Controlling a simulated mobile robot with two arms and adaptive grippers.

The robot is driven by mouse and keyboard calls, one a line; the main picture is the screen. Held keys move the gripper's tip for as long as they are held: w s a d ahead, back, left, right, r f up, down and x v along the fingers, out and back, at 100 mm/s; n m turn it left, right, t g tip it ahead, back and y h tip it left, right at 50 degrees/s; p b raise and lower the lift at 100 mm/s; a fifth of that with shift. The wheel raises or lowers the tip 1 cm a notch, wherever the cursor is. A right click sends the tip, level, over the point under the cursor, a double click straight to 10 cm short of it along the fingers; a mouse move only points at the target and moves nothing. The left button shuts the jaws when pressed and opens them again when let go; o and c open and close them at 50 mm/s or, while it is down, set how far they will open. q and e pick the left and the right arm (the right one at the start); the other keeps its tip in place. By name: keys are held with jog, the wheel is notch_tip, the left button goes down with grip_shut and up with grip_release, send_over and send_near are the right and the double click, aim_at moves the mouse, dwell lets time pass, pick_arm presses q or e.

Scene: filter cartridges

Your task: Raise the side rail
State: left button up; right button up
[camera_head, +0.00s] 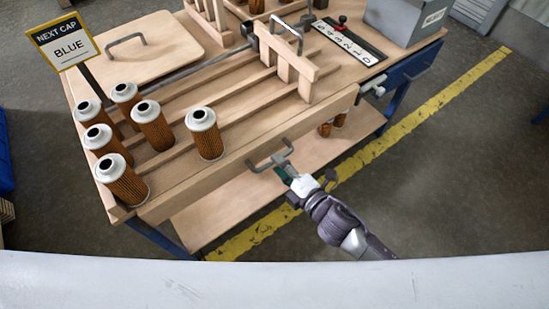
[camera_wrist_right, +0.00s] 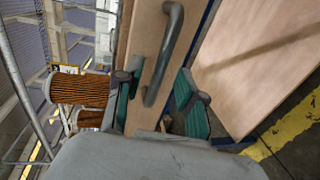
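The side rail (camera_head: 235,162) is a long wooden board along the near edge of the wooden table, with a grey bar handle (camera_head: 269,154) on its outer face. My right gripper (camera_head: 285,170) is at the right end of the handle. In the right wrist view, its teal-padded fingers (camera_wrist_right: 158,100) stand apart, with the handle (camera_wrist_right: 165,50) and the rail (camera_wrist_right: 145,40) between or just ahead of them. I see a gap between the right-hand finger and the handle, so the gripper looks open. My left gripper is not in view.
Several orange filter cartridges (camera_head: 205,140) with white caps stand in slatted lanes behind the rail. A wooden gate (camera_head: 288,62) crosses the lanes. A sign (camera_head: 64,42) reads "NEXT CAP BLUE". A lower shelf (camera_head: 215,200) lies below. Floor beyond the yellow line (camera_head: 425,115) is clear.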

aim_at(270, 155)
jog(key=shift+x, duration=1.55)
grip_shut()
